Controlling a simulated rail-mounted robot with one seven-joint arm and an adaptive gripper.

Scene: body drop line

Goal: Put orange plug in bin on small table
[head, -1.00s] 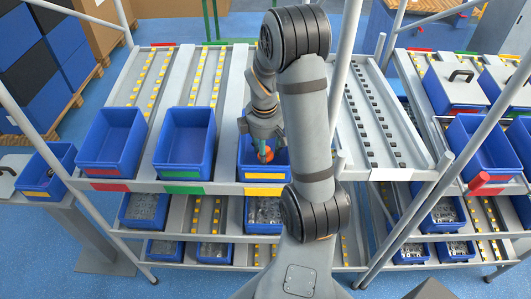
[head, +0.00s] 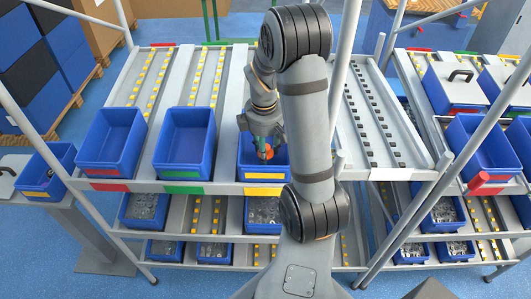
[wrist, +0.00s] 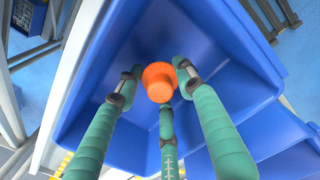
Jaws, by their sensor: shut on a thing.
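The orange plug (head: 266,153) is inside or just above the blue bin with a yellow label (head: 264,177) on the front of the middle rack. My gripper (head: 263,146) reaches down into that bin. In the wrist view, the green fingers of my gripper (wrist: 160,92) are closed around the orange plug (wrist: 158,80), with blue bin walls around it. Whether the plug touches the bin floor cannot be told.
Two blue bins, one with a red label (head: 110,142) and one with a green label (head: 184,144), stand on the rack between my gripper and the small table. A slanted grey rack post (head: 35,125) rises beside the small table. Lower shelves hold filled bins.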

